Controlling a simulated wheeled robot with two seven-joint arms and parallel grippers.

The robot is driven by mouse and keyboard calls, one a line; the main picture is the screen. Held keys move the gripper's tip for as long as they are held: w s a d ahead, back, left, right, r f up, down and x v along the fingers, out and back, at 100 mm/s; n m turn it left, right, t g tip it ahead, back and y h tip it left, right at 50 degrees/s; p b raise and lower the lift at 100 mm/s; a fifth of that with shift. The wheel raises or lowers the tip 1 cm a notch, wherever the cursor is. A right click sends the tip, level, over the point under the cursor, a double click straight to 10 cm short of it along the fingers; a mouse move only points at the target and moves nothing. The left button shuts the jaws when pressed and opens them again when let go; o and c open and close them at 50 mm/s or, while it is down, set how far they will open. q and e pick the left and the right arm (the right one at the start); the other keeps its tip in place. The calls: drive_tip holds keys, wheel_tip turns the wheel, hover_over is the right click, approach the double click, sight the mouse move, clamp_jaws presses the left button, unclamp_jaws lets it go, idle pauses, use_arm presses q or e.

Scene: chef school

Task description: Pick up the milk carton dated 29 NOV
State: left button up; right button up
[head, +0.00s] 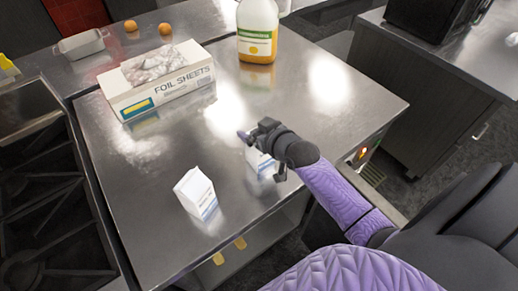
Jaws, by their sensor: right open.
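A white milk carton (197,192) with a blue-marked side stands on the steel counter (140,190) near its front edge. A second white carton (257,163) stands to its right, partly hidden by my right gripper. No date can be read on either carton. My right gripper (262,156) is open, over or just beside the second carton. I cannot tell whether it touches it. My left gripper is out of view.
A foil sheets box (165,85) and a large orange-filled jug (257,35) stand farther back. A metal tin (81,46) and two orange round items (130,26) are at the back left. A stove (50,215) borders the counter's left.

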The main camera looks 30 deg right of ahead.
drive_tip(key=shift+w+f, duration=0.1)
drive_tip(key=shift+w, duration=0.05)
drive_tip(key=shift+c, duration=0.4)
clamp_jaws()
